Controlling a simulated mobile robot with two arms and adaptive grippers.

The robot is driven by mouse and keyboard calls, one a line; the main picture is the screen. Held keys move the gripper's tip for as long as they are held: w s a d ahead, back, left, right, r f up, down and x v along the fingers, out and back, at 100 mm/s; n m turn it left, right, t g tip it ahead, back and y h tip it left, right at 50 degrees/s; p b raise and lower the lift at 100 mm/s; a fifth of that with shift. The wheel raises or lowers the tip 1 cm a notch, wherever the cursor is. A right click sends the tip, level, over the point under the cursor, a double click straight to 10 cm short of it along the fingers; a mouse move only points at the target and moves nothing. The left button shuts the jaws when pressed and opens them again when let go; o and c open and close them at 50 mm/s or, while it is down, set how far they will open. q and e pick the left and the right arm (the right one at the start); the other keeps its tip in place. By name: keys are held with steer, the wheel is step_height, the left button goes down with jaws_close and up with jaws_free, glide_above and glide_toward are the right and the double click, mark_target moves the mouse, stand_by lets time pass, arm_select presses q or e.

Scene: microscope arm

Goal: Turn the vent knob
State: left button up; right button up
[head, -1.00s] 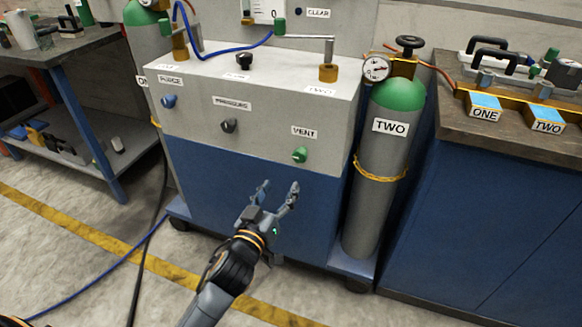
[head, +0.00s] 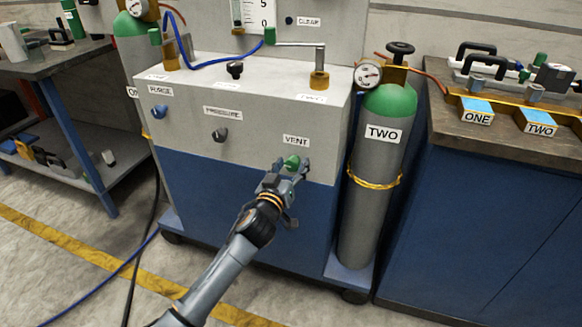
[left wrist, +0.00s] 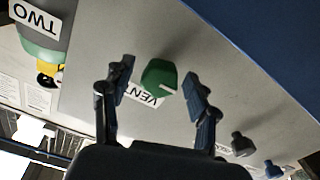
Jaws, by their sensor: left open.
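The green vent knob (head: 291,163) sits on the front panel of the grey and blue cabinet (head: 250,155), just below the VENT label (head: 296,141). My left gripper (head: 288,168) is at the knob in the head view and partly covers it. In the left wrist view the knob (left wrist: 159,77) lies between the two spread fingers of my left gripper (left wrist: 158,88). Gaps show on both sides, so the fingers do not appear to touch it. A white mark on the knob is visible. My right gripper is not in view.
The dark pressure knob (head: 220,135) and blue purge knob (head: 159,111) are on the same panel to the left. A gas cylinder labelled TWO (head: 366,200) stands close to the cabinet's right side. A workbench (head: 460,140) is further right.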

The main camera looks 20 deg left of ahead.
arm_select(q)
steer(key=c, duration=1.2)
steer(key=shift+m, duration=0.3)
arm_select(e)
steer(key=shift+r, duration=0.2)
arm_select(q)
steer(key=shift+m+p, duration=0.7)
steer(key=shift+m, duration=0.2)
steer(key=m+p, duration=0.2)
steer(key=m, duration=0.6)
steer(key=shift+p, duration=0.35)
steer(key=m, duration=0.3)
steer(key=shift+m+p, duration=0.35)
steer(key=shift+m, duration=1.85)
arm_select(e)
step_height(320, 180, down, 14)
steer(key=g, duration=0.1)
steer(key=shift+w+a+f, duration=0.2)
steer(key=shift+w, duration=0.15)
